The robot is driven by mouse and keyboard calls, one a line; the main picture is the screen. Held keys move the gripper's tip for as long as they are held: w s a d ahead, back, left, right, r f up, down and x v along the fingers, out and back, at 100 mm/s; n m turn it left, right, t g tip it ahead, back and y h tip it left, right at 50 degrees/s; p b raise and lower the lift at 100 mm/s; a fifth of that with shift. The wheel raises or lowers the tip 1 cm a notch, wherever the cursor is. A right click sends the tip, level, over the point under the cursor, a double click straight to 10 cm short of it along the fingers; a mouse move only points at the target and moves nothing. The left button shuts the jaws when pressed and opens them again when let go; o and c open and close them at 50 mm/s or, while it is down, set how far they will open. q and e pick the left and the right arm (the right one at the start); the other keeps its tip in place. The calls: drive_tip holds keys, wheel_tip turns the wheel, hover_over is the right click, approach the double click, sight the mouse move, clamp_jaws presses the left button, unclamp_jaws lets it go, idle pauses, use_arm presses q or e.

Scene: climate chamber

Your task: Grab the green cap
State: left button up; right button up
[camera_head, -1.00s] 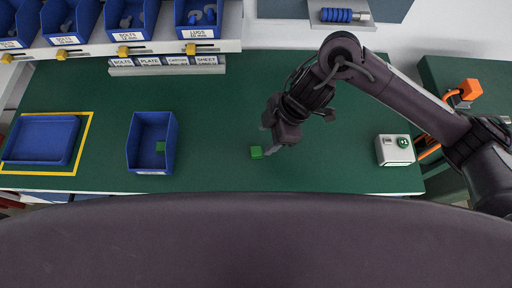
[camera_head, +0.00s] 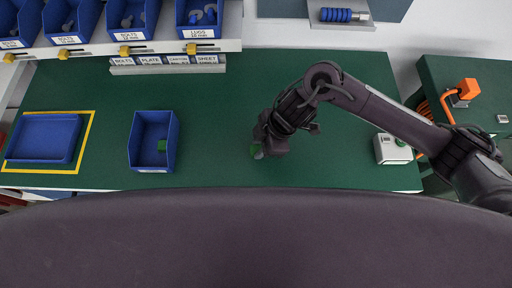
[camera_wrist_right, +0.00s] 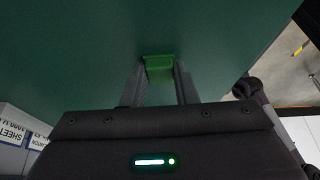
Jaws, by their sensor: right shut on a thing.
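The green cap (camera_wrist_right: 159,68) sits between the two fingertips of my right gripper (camera_wrist_right: 160,80) in the right wrist view, with a finger against each side. In the head view the right gripper (camera_head: 259,152) is low over the green table, and the cap (camera_head: 255,150) is mostly hidden by it. The right gripper is shut on the cap. I cannot tell whether the cap still touches the table. My left gripper is not in view.
A blue tray (camera_head: 75,140) lies inside a yellow outline at the left. Labelled blue bins (camera_head: 125,18) stand on a shelf at the back. The table (camera_head: 215,120) between bin and gripper is clear.

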drive_tip(key=shift+c, duration=0.6)
drive_tip(key=shift+r, duration=0.1)
